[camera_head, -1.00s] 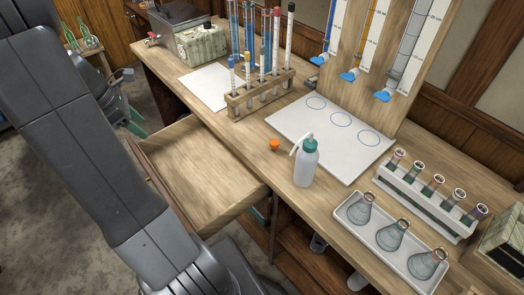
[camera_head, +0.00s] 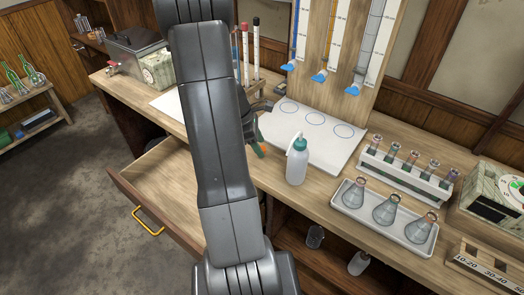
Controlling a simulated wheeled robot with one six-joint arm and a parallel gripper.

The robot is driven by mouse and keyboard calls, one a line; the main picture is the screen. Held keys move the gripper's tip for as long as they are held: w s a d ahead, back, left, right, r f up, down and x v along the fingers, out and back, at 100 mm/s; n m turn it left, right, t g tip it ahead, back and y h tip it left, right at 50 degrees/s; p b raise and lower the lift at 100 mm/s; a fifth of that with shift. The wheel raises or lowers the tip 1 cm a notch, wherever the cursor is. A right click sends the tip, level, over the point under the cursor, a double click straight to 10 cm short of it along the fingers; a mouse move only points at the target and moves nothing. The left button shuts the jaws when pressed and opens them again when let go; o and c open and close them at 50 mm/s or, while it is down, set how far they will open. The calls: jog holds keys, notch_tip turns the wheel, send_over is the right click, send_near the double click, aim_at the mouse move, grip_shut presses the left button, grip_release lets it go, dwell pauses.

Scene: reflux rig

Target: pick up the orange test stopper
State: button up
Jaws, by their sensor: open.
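The orange test stopper (camera_head: 263,148) is on the bench top, just left of the white spray bottle with a green collar (camera_head: 297,163). Only a small part of it shows, because my gripper and arm are in front of it. My gripper (camera_head: 257,139) is open and reaches down right at the stopper. Its fingers are small and partly hidden behind my arm, so I cannot tell whether they touch the stopper or stand around it.
A white sheet with blue circles (camera_head: 325,150) lies behind the bottle. A tray (camera_head: 345,205) of flasks and a white tube rack (camera_head: 400,178) stand to the right. An open drawer (camera_head: 150,180) juts out at left. My arm hides most of the wooden test-tube rack.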

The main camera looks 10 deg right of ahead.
jog(key=x, duration=0.3)
jog(key=shift+f, duration=0.15)
jog(key=c, duration=1)
